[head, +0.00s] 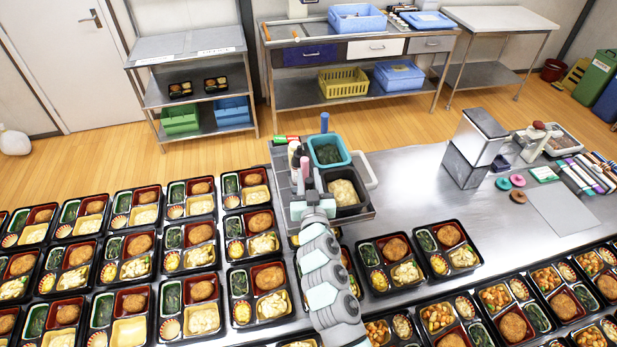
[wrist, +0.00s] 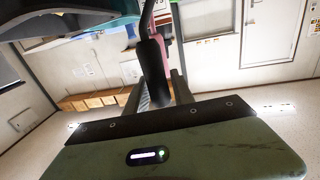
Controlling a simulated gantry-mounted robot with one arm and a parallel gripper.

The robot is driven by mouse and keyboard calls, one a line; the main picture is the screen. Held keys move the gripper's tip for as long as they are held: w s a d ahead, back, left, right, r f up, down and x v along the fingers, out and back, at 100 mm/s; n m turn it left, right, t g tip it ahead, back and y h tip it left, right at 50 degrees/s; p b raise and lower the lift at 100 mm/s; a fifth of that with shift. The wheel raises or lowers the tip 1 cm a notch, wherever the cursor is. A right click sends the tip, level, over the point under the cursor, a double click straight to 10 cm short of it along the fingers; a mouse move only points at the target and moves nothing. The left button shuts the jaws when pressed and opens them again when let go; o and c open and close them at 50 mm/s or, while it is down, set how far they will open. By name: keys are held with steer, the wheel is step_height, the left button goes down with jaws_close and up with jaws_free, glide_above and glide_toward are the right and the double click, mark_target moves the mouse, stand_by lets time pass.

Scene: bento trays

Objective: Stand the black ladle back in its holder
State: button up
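My gripper (head: 312,203) is beside the bottle and utensil caddy, at the front end of the steel stand. In the wrist view a black handle (wrist: 153,72) with a thin dark stem above it, which looks like the ladle's, stands between my two grey fingers (wrist: 157,90). The fingertips appear to touch it on both sides. The ladle's bowl is not visible. In the head view my gripper and the crowded caddy hide the ladle. The holder cannot be made out clearly; a pink item (head: 305,166) stands close beyond my gripper.
A teal tub (head: 346,160) of dark greens and a black tub (head: 361,206) of pale food stand right of my gripper. Bento trays (head: 255,247) crowd the table's front and left. Bare steel (head: 420,190) lies right. A blue handle (head: 324,122) rises behind.

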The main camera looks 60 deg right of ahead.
steer(key=o, duration=0.3)
steer(key=shift+a, duration=0.1)
steer(key=b+v, duration=0.1)
steer(key=v, duration=0.9)
steer(key=shift+s+a+b, duration=0.25)
steer(key=shift+b, duration=0.1)
